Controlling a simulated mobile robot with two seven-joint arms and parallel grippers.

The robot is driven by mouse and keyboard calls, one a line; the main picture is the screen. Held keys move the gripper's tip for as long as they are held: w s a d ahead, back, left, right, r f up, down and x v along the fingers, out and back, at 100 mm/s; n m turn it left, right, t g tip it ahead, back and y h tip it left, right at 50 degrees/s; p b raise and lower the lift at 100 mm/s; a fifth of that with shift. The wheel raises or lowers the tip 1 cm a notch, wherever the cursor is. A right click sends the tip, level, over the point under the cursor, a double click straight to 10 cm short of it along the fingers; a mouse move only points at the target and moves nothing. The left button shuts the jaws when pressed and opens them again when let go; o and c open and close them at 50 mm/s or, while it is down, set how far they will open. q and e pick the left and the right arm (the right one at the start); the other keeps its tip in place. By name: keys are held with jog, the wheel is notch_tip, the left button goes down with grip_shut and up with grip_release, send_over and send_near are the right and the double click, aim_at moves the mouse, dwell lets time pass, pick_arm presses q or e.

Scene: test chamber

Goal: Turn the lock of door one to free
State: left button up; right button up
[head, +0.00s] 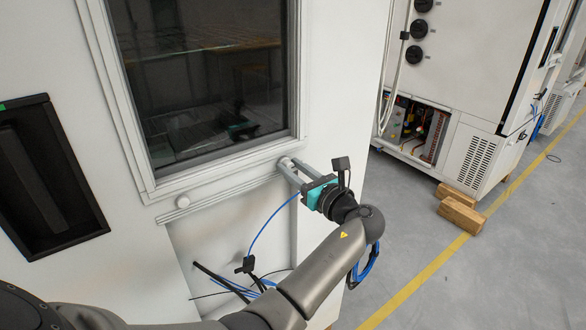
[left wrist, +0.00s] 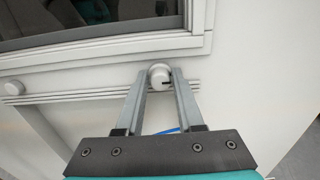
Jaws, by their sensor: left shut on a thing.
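The door (head: 330,80) in front of me is white with a large dark window. A small round white lock knob (left wrist: 158,72) sits just below the window frame's lower right corner. A dark mark on its face points to the right in the left wrist view. My left gripper (head: 288,166) reaches the knob from the front and is shut on it, one finger on each side. In the left wrist view the gripper's fingertips (left wrist: 160,78) flank the knob. In the head view the fingers largely hide the knob. My right gripper is not in view.
A dark recessed panel (head: 45,170) is at far left. Blue and black cables (head: 240,280) hang below. Wooden blocks (head: 461,214) lie on the open floor at right.

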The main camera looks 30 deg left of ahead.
pick_arm(q)
grip_shut()
jog(key=shift+n, duration=0.3)
jog(key=n, duration=0.3)
jog(key=shift+n+b, duration=0.35)
jog(key=shift+n, duration=0.05)
jog(key=n+b, duration=0.1)
jog(key=n, duration=0.2)
jog(key=shift+a+f+n, duration=0.1)
jog(key=shift+n, duration=0.2)
jog(key=shift+s+n+b, duration=0.15)
jog(key=shift+n+b, duration=3.55)
jog(key=shift+n, duration=1.2)
